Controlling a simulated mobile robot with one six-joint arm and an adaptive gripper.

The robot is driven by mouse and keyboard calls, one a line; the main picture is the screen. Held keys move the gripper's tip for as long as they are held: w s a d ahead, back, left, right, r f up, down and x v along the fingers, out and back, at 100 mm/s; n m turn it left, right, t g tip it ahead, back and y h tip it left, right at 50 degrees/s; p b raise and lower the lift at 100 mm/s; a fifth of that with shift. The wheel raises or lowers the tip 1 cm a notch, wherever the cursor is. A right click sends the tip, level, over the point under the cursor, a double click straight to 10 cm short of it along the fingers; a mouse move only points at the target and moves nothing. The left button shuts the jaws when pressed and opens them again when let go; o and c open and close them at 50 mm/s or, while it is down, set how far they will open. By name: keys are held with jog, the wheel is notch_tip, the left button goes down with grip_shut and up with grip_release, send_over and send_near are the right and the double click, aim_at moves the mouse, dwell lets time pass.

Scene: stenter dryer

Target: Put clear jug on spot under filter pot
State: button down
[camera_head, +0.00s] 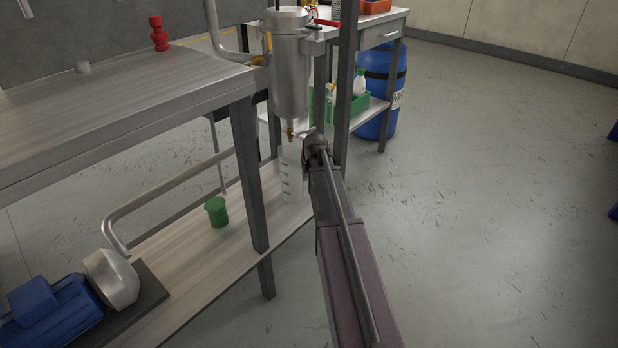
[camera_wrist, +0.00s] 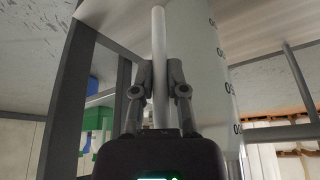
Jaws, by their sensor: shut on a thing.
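The clear jug (camera_head: 291,178), with graduation marks, is upright below the metal filter pot (camera_head: 290,65) and its small brass outlet. In the wrist view, the jug's pale marked wall (camera_wrist: 208,75) rises close on the right. My gripper (camera_wrist: 160,75) is shut on the jug's upright handle (camera_wrist: 159,40), with one finger on each side. In the head view my arm comes from the lower right and hides most of the gripper. The jug's base is near the lower shelf (camera_head: 225,245); I cannot tell whether it touches. The spot itself is not distinguishable.
Dark frame posts (camera_head: 250,175) stand left of the jug, and another post (camera_head: 346,90) stands close by my wrist. A green cup (camera_head: 216,211) and a blue pump (camera_head: 55,312) are on the lower shelf. Open floor (camera_head: 480,220) lies to the right.

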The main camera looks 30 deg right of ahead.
jog(key=shift+f, duration=0.15)
jog(key=c, duration=0.7)
grip_release()
jog(key=p+v, duration=1.1)
jog(key=v, duration=0.1)
dwell(0.8)
